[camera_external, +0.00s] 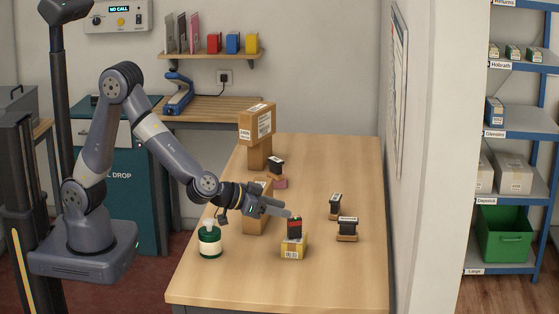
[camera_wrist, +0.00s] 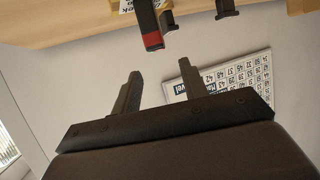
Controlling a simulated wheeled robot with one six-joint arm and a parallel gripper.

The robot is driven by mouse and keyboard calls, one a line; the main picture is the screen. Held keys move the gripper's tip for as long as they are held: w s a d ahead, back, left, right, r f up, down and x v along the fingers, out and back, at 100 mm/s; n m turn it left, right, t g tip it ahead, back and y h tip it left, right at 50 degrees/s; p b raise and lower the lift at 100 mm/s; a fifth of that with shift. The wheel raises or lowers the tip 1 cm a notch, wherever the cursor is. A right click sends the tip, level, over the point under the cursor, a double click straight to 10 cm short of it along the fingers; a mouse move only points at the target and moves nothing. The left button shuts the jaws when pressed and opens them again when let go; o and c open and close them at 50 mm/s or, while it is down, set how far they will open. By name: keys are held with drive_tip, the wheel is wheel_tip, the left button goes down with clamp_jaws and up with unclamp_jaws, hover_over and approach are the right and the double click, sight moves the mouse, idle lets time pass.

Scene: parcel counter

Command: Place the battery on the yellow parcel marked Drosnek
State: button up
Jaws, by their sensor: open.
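A black battery with a red band (camera_external: 294,228) stands upright on a small yellow parcel (camera_external: 292,249) near the front of the counter. In the wrist view the battery (camera_wrist: 148,25) shows upside down at the top, against a yellow parcel with a partly cut-off label (camera_wrist: 127,5). My gripper (camera_external: 287,212) is open and empty, beside and slightly above the battery, apart from it. In the wrist view its two fingers (camera_wrist: 160,82) are spread with nothing between them.
Black-topped blocks (camera_external: 335,206) (camera_external: 347,228) stand to the right on the counter (camera_external: 330,275), another (camera_external: 276,167) farther back. A green bottle (camera_external: 209,240) stands near the left edge. Cardboard boxes (camera_external: 257,122) are stacked behind. The front right of the counter is clear.

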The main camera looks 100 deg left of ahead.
wheel_tip(320, 180, up, 4)
drive_tip(key=shift+r+p, duration=0.25)
drive_tip(key=shift+p, duration=0.25)
drive_tip(key=b, duration=0.2)
approach(295, 218)
drive_tip(key=f+x, duration=0.1)
drive_tip(key=x, duration=0.9)
drive_tip(key=shift+a+f, duration=0.15)
drive_tip(key=shift+f, duration=0.25)
wheel_tip(295, 218, up, 3)
drive_tip(key=shift+r+p, duration=0.15)
drive_tip(key=shift+p, duration=0.2)
drive_tip(key=shift+r, duration=0.55)
